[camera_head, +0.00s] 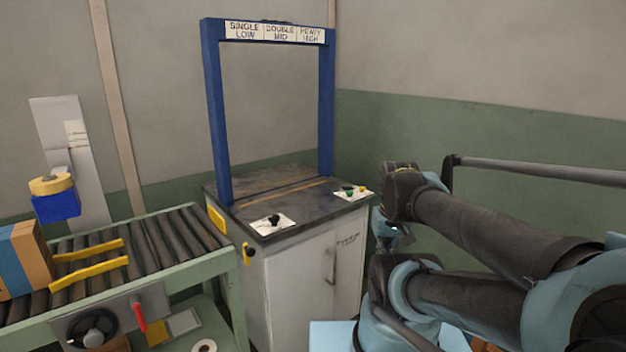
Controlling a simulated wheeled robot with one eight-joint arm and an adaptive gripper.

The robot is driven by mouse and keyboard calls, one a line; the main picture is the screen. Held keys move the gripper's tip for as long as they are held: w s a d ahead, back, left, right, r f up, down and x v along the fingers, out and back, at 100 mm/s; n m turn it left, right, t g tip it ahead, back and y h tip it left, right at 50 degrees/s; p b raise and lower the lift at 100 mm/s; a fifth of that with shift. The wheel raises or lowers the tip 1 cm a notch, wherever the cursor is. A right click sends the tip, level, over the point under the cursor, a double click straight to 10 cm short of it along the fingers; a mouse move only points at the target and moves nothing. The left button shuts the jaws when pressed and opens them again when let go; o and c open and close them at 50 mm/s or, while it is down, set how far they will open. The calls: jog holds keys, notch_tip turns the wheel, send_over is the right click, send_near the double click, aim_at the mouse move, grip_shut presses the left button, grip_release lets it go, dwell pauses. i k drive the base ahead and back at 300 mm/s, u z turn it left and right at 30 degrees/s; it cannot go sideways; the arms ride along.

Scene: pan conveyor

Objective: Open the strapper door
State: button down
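The strapper is a white cabinet with a dark top and a blue arch (213,110) over it, in the middle of the head view. Its white door (312,290) faces front right and looks closed. A slim upright handle (331,266) is on the door, with small dark lettering above it. My arm reaches in from the right, in front of the cabinet's right side. The end of my arm, likely my gripper (392,235), shows partly beside the cabinet's right edge, apart from the handle. My arm links hide part of it, and its fingers cannot be made out.
A roller conveyor (180,238) with yellow guides and a cardboard box (24,258) stands left of the strapper. The green-and-grey wall is close behind.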

aim_at(300, 278)
jog(key=z, duration=0.2)
jog(key=k, duration=1.75)
jog(key=u, duration=0.3)
jog(key=i, duration=1.05)
